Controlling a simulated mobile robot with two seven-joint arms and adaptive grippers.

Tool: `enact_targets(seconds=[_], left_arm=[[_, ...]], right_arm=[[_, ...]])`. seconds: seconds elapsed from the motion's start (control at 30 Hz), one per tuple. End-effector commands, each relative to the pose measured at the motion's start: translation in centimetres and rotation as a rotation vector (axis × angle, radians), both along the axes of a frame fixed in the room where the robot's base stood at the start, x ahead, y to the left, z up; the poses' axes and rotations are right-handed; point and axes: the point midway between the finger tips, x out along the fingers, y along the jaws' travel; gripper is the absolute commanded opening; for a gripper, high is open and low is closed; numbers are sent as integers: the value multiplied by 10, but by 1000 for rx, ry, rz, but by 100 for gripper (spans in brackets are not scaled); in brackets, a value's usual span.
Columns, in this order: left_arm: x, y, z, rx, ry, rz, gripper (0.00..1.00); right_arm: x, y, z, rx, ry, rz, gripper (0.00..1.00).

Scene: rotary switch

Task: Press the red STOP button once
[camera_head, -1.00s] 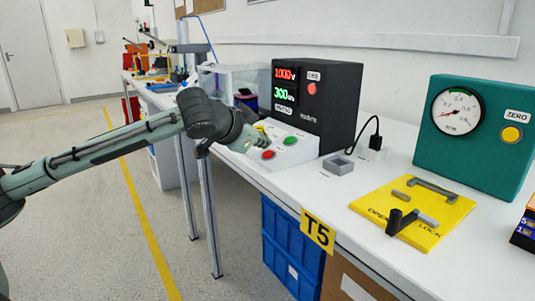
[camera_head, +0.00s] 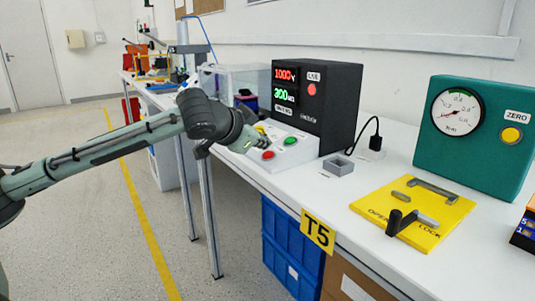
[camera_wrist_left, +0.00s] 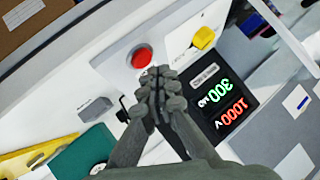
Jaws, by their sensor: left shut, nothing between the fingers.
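The red STOP button (camera_head: 268,155) sits on the sloped top of a white control box (camera_head: 300,150), with a green button (camera_head: 290,140) to its right. In the left wrist view the red button (camera_wrist_left: 142,58) shows just beyond my left gripper's fingertips. My left gripper (camera_head: 262,142) is shut and empty, over the box and close to the red button. In the left wrist view its closed fingers (camera_wrist_left: 158,78) point toward the button, and I cannot tell whether they touch anything. They may be hiding the green button there. My right gripper is not in view.
A black meter unit (camera_head: 318,110) with red and green digits stands behind the control box. A grey block (camera_head: 338,165), a yellow panel (camera_head: 413,215) with a dark handle, and a teal gauge box (camera_head: 475,135) stand to the right.

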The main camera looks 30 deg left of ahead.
Motion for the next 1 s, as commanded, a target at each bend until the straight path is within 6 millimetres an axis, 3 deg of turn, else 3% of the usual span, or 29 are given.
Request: enact_targets(seconds=[1.0], left_arm=[[3, -1, -10, 0, 0, 0, 0]], right_arm=[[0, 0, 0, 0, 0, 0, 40]])
